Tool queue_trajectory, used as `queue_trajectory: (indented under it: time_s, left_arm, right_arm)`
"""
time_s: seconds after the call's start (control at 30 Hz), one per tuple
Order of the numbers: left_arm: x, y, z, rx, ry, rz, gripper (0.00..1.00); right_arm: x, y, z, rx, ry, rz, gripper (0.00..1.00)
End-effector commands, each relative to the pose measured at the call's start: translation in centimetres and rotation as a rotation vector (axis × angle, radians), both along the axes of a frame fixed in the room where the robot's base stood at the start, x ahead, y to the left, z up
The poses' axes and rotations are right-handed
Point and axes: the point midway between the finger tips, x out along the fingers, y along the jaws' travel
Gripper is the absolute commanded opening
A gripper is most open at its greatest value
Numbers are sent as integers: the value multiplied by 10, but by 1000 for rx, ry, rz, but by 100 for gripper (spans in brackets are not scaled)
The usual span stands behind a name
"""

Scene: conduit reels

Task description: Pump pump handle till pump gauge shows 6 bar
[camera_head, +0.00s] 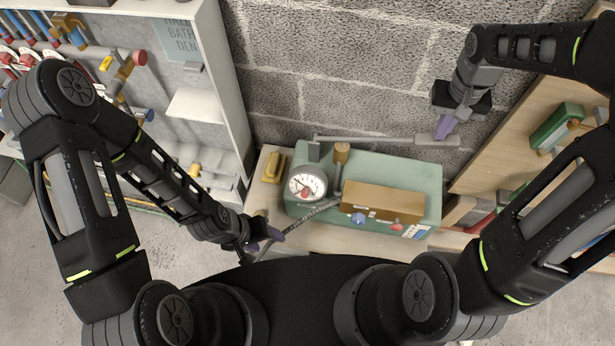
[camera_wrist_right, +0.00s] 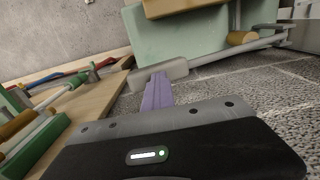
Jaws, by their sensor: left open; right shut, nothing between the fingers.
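The green pump (camera_head: 425,188) stands on a light bench against the block wall. Its round white gauge (camera_head: 307,184) faces up at the pump's left end; the needle reading is too small to tell. The pump handle (camera_head: 380,140) is a long grey lever running right to a thicker grip end, which also shows in the right wrist view (camera_wrist_right: 160,74). My right gripper (camera_head: 444,127) is shut and empty, its purple fingers at the handle's right end, touching or very close. My left gripper (camera_head: 268,238) is open near the bench's front edge, left of and below the pump.
A tan block (camera_head: 383,202) with a blue knob and a red knob sits on the pump's front. A yellow object (camera_head: 273,166) lies left of the gauge. A white cabinet with pipes and valves stands at the left. A wooden board (camera_head: 500,150) with green parts is at the right.

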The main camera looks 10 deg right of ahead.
Motion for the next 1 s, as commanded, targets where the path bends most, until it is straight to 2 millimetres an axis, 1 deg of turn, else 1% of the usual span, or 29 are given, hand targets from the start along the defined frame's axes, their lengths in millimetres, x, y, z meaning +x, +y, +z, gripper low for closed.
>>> queue_trajectory:
  time_s: [0.03,0.13,0.23,0.83,1.0]
  left_arm:
    - [0,0,8,0,1,0,59]
    - [0,0,15,0,1,0,59]
    - [0,0,18,0,1,0,59]
    - [0,0,17,0,2,-1,59]
    - [0,0,14,0,2,-1,59]
  right_arm:
    - [0,0,10,-1,0,0,0]
    - [0,0,18,0,-1,0,0]
    - [0,0,23,0,-1,0,0]
    - [1,0,22,-1,-2,0,0]
    - [0,0,18,0,-1,0,0]
